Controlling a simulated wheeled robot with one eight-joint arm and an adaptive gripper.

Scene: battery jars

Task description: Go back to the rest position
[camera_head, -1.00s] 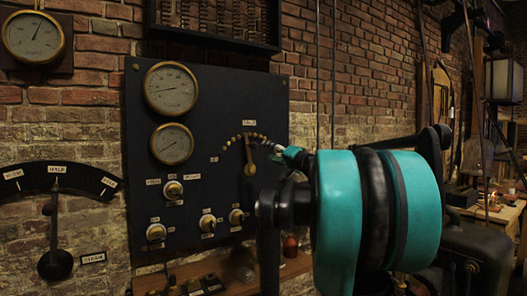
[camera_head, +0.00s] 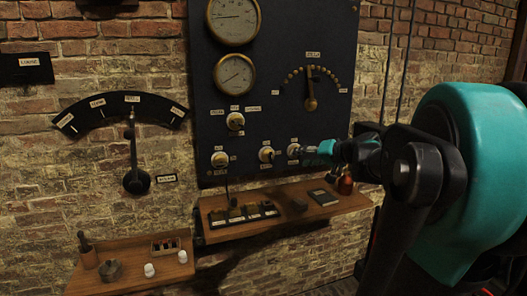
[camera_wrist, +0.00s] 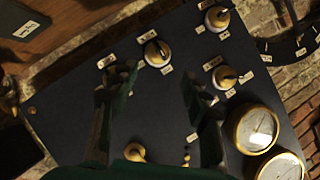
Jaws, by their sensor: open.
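My gripper (camera_head: 312,150) is at the right of the head view, in front of the lower right part of the dark control panel (camera_head: 275,95). In the wrist view my gripper (camera_wrist: 158,85) is open, its two fingers apart with nothing held between them. A brass-rimmed knob (camera_wrist: 157,52) shows beyond the gap. I cannot tell whether a finger touches the panel. In the head view, a middle knob (camera_head: 266,154) sits just left of the fingertips, and the right knob (camera_head: 293,149) is close by them.
Below the panel, a wooden shelf (camera_head: 335,209) holds a dark book (camera_head: 323,197) and a small reddish bottle (camera_head: 345,184). A lower shelf (camera_head: 130,281) stands at left. A wall lever (camera_head: 134,160) points up. Two round gauges (camera_head: 233,20) (camera_head: 235,74) and a pointer dial (camera_head: 310,103) are on the panel.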

